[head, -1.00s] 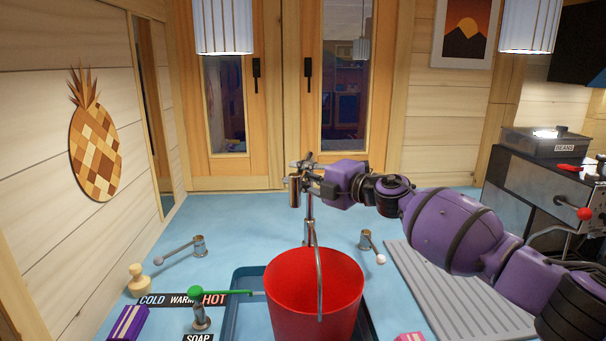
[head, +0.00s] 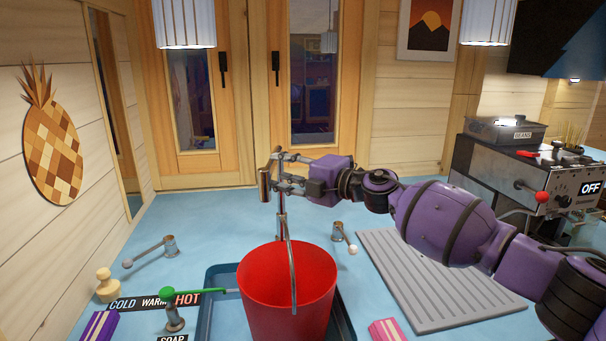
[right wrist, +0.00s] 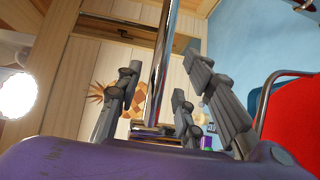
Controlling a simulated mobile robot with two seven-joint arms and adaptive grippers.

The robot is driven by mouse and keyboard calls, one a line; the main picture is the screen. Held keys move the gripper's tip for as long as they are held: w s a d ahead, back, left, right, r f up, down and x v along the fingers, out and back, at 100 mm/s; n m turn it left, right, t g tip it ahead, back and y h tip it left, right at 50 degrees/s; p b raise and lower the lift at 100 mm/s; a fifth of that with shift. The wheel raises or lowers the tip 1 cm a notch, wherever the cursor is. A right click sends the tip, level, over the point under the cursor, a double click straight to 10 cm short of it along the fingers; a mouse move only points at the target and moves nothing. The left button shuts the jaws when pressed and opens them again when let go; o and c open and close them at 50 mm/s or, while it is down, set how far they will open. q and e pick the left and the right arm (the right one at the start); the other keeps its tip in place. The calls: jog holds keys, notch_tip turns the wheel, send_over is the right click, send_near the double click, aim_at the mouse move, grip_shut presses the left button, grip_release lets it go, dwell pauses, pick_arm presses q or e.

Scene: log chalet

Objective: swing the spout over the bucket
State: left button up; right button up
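The chrome spout (head: 265,186) stands at the back of the sink on an upright pipe (head: 282,228), behind the bucket. Its down-turned end is left of the pipe, not over the bucket's mouth. My right gripper (head: 276,170) is at the spout's height, reaching in from the right. In the right wrist view the chrome pipe (right wrist: 160,70) passes between its spread fingers, with gaps on both sides. The red bucket (head: 287,305) stands upright in the sink with its handle raised; its edge also shows in the right wrist view (right wrist: 292,120). My left gripper is out of view.
The blue sink (head: 214,315) surrounds the bucket. Levers stand left (head: 168,246) and right (head: 339,232) behind it. A green-handled lever (head: 175,318) is at its left by temperature labels. A grey ribbed drainboard (head: 435,280) and a pink block (head: 386,330) lie right.

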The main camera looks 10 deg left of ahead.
jog(key=v, duration=0.8)
